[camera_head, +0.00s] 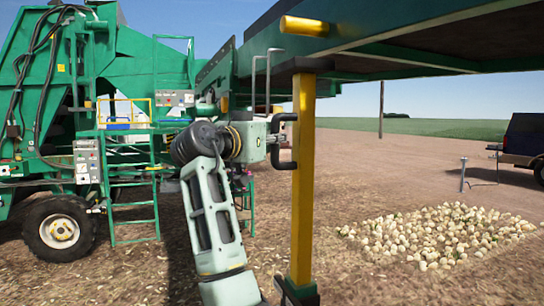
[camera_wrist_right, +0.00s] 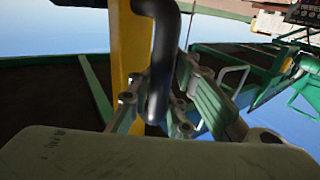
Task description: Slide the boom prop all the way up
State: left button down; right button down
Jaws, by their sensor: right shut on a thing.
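The boom prop (camera_head: 302,190) is an upright yellow post under the green boom (camera_head: 400,55) in the head view. Its top meets a dark bracket (camera_head: 304,65) beneath the boom. A black D-shaped handle (camera_head: 284,165) is on the prop's left side. My right gripper (camera_head: 278,138) is at the handle, left of the prop, and shut on it. In the right wrist view the black handle (camera_wrist_right: 163,60) passes between the fingers of my right gripper (camera_wrist_right: 158,105), with the yellow prop (camera_wrist_right: 122,50) behind. The prop's lower end is partly cut off. My left gripper is not in view.
The green onion machine (camera_head: 130,60) with a ladder and a wheel stands at the left. A pile of pale onions (camera_head: 440,235) lies on the ground at the right. A dark vehicle (camera_head: 525,145) is at the right edge. Bare ground lies between prop and pile.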

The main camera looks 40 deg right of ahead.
aim_at(272, 123)
notch_tip(272, 123, up, 2)
jog(key=shift+r+p, duration=0.15)
jog(key=shift+p, duration=0.15)
jog(key=shift+a+r, duration=0.1)
jog(key=shift+r, duration=0.4)
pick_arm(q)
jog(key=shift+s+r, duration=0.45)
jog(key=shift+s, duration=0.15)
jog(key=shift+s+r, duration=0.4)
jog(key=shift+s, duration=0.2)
